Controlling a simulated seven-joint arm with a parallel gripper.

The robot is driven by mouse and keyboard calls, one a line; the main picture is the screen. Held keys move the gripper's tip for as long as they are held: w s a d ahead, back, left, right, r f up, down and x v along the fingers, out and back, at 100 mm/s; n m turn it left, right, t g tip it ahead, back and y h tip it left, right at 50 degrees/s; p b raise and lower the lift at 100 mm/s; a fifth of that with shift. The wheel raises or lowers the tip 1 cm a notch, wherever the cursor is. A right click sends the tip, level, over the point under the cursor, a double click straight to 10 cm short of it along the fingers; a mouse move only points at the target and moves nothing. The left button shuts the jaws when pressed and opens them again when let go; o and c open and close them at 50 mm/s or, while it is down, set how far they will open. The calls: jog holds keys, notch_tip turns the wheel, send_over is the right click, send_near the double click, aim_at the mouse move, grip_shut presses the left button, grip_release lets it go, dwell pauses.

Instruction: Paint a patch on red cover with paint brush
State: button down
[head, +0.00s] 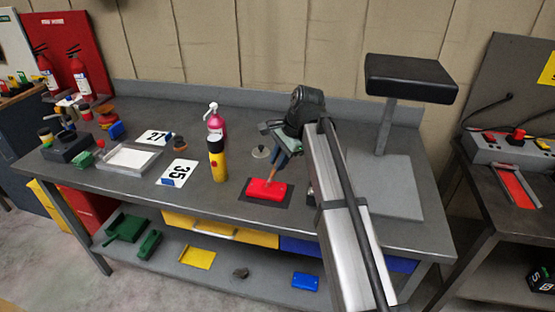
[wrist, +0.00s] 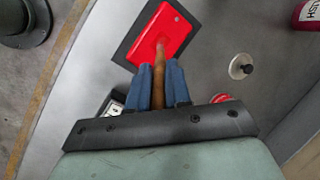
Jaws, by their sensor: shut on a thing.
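The red cover (head: 268,189) lies on a dark mat (head: 243,197) near the front middle of the bench. My gripper (head: 277,160) is above the cover, shut on the paint brush. In the wrist view my gripper's blue fingers (wrist: 158,85) hold the brush's brown wooden handle (wrist: 159,74) between them. The brush points down at the red cover (wrist: 166,38), and its tip meets the cover's near part in the picture. I cannot tell whether the tip touches. The bristles are hard to make out, and no separate painted patch is clear.
A yellow and black flashlight (head: 217,158), a pink spray bottle (head: 214,122) and a small grey disc with a knob (head: 261,152) stand behind and left of the cover. A black-topped stand (head: 385,180) is at right. The bench's front edge is close to the mat.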

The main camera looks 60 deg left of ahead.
jog(key=shift+w+d, duration=0.5)
jog(key=shift+w, duration=0.05)
jog(key=shift+s, duration=0.1)
dwell(0.5)
jog(key=shift+s+a+f, duration=0.1)
jog(key=shift+s+a, duration=0.35)
jog(key=shift+a, duration=0.1)
jog(key=shift+s+a, duration=0.1)
jog(key=shift+s, duration=0.05)
jog(key=shift+s+a, duration=0.4)
jog(key=shift+w+d, duration=0.1)
dwell(0.6)
